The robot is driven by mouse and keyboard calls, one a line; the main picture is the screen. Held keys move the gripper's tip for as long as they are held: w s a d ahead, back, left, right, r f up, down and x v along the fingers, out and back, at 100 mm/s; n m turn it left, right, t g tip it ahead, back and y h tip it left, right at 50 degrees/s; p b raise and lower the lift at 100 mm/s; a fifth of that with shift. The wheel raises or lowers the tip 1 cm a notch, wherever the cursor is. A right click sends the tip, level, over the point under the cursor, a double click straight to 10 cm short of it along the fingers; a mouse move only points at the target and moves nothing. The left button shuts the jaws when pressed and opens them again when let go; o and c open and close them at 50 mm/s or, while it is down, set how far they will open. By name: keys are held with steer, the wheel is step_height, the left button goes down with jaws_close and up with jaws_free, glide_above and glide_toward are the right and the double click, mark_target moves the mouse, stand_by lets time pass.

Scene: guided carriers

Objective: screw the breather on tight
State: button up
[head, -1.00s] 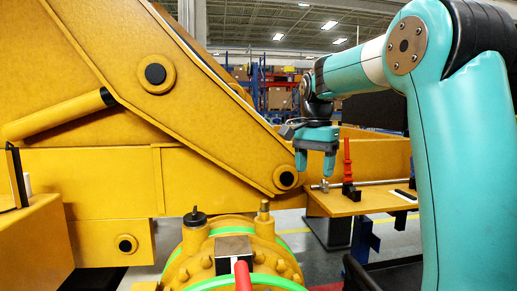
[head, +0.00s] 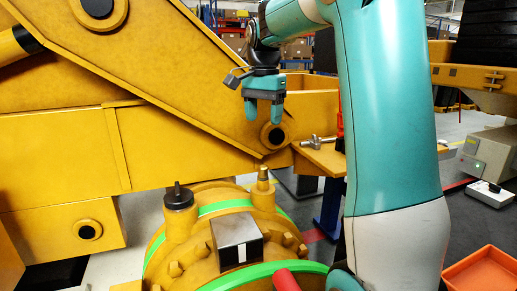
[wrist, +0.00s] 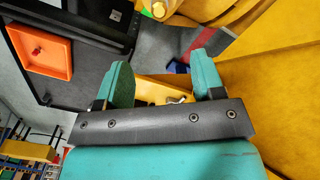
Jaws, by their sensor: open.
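A yellow round housing (head: 190,262) stands at the bottom of the head view with two fittings on top. One is a small brass-coloured fitting (head: 262,181), upright on the right boss. The other is a black cap with a thin knob (head: 179,196), on the left boss. I cannot tell for sure which is the breather, nor how far either is screwed in. My gripper (head: 263,114) is open and empty, pointing down. It appears above the brass fitting in the picture, clearly apart from it. The wrist view shows both fingers (wrist: 160,75) spread with nothing between them.
A grey block (head: 236,240) and a green band (head: 225,207) are on the housing. A large yellow machine frame (head: 60,150) fills the left. A yellow shelf (head: 318,160) holds a metal T-shaped piece (head: 318,141). An orange tray (head: 485,272) lies at lower right.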

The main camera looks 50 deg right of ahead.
mark_target(264, 166)
step_height(264, 166, down, 15)
steer(key=shift+f+p, duration=0.2)
steer(key=shift+p, duration=0.55)
steer(key=c, duration=1.1)
steer(key=m, duration=0.1)
steer(key=m+p, duration=0.1)
steer(key=m, duration=0.1)
steer(key=shift+s+r, duration=0.1)
steer(key=shift+r, duration=0.1)
steer(key=m, duration=0.2)
steer(key=shift+f+m+p, duration=0.15)
steer(key=shift+m+p, duration=0.2)
steer(key=shift+m, duration=0.05)
